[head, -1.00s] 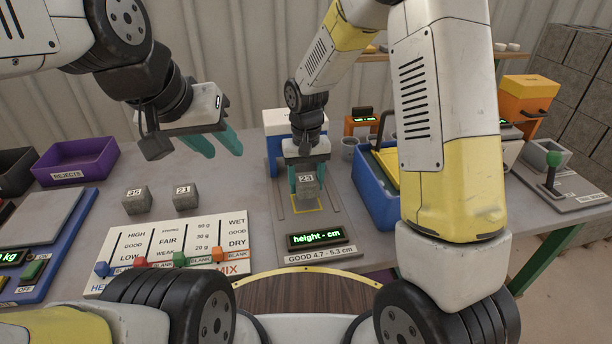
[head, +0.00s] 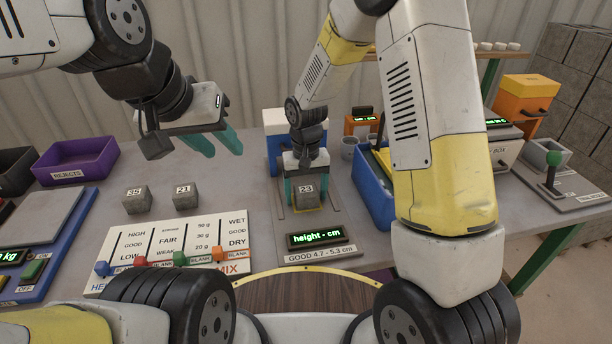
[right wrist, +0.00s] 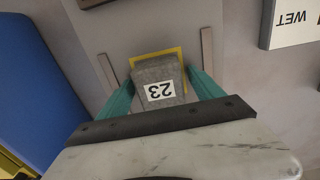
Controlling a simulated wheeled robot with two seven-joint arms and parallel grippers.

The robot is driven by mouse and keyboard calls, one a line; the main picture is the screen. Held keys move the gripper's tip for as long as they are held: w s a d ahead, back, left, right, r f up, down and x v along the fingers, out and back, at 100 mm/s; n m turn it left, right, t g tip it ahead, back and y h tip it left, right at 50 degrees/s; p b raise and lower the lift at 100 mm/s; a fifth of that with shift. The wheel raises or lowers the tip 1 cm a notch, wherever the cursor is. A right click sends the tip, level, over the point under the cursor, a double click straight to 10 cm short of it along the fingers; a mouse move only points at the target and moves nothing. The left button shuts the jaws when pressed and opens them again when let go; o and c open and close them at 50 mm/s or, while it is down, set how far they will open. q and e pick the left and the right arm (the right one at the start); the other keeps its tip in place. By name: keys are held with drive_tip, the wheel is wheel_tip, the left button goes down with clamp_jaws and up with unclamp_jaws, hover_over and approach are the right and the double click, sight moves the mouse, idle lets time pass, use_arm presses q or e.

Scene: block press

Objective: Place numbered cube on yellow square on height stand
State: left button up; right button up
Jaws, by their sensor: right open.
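The grey cube numbered 23 (head: 306,196) sits on the yellow square (right wrist: 184,55) of the height stand (head: 330,213). In the right wrist view the cube (right wrist: 157,72) covers most of the square, and yellow edges show beyond it. My right gripper (head: 305,191) is open, with a green finger on each side of the cube; it also shows in the right wrist view (right wrist: 160,92). The stand's display (head: 317,238) reads "height - cm". My left gripper (head: 215,146) hangs empty above the table at the left, its two green fingers apart.
Cubes 35 (head: 136,199) and 21 (head: 186,196) stand left of the stand. The slider board (head: 170,250) lies in front of them. A blue bin (head: 372,200) stands close to the right, a purple rejects tray (head: 77,163) far left.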

sight(306, 189)
wheel_tip(306, 189, up, 12)
drive_tip(key=s+d+r+t+y, duration=0.1)
drive_tip(key=s+d+r+t, duration=0.2)
drive_tip(key=s+d+r, duration=0.4)
drive_tip(key=s+d+r+m+t+y, duration=0.1)
drive_tip(key=s+d+r+t, duration=0.2)
drive_tip(key=s+d+r, duration=0.4)
drive_tip(key=s, duration=0.4)
drive_tip(key=shift+r+m, duration=0.3)
drive_tip(key=shift+r, duration=0.1)
